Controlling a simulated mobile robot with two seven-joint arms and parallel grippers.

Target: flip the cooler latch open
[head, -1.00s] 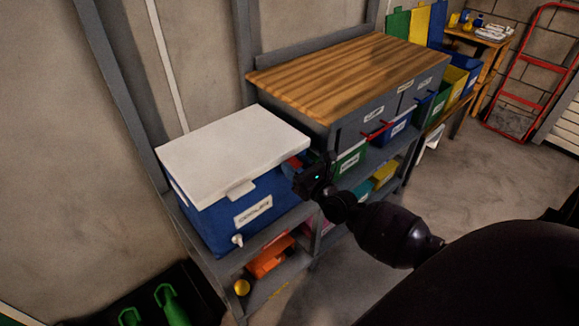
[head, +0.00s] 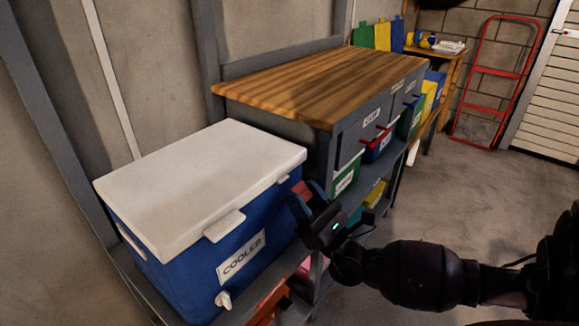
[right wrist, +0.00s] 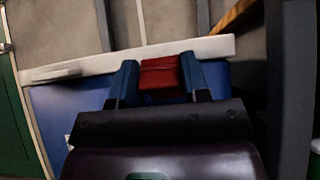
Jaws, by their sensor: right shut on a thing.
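The blue cooler (head: 185,275) with a white lid (head: 200,180) stands at the left on a grey shelf; the lid lies flat on it. A white latch tab (head: 224,226) hangs at the lid's front edge, above the COOLER label. In the right wrist view the lid edge (right wrist: 120,62) and a white tab (right wrist: 52,74) show left of the fingers. My right gripper (head: 305,195) is by the cooler's right front corner, right of the latch and apart from it. Its blue fingers (right wrist: 160,75) are shut on a small red block (right wrist: 160,76). My left gripper is not in view.
A wood-topped grey workbench (head: 320,85) stands just right of the cooler, with labelled bins below. A white spigot (head: 223,299) sticks out low on the cooler's front. A red hand truck (head: 485,80) leans at the back wall. The floor (head: 455,190) at right is clear.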

